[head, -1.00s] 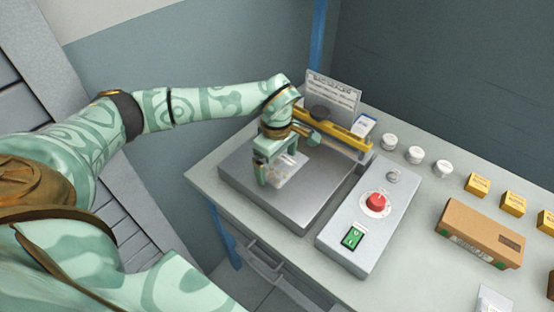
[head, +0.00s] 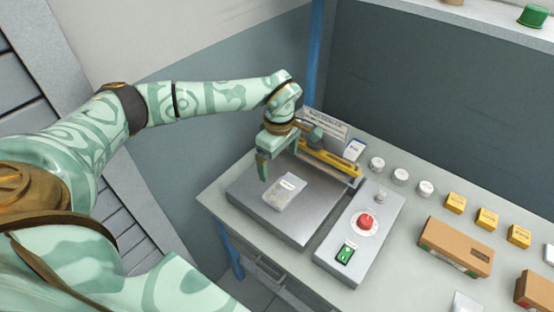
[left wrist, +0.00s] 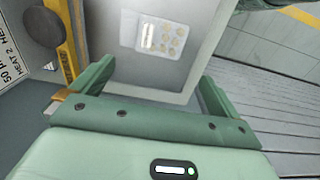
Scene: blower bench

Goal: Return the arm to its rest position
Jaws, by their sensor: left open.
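My left arm reaches in from the left in the head view. Its gripper (head: 275,170) is open and empty above the back left part of a grey metal plate (head: 310,225). A clear packet with a white label (head: 285,193) lies on the plate, apart from the fingers. The left wrist view shows my open gripper (left wrist: 150,85) with nothing between its fingers. The packet (left wrist: 155,35) lies beyond them on the plate and holds several round tan pieces. My right gripper is not in view.
A yellow bar (head: 328,163) and a sign (head: 325,122) stand behind the plate. A control box (head: 345,262) with a red knob (head: 366,222) and green switch (head: 346,253) is to its right. White jars, yellow boxes and a cardboard box (head: 455,246) occupy the bench's right side.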

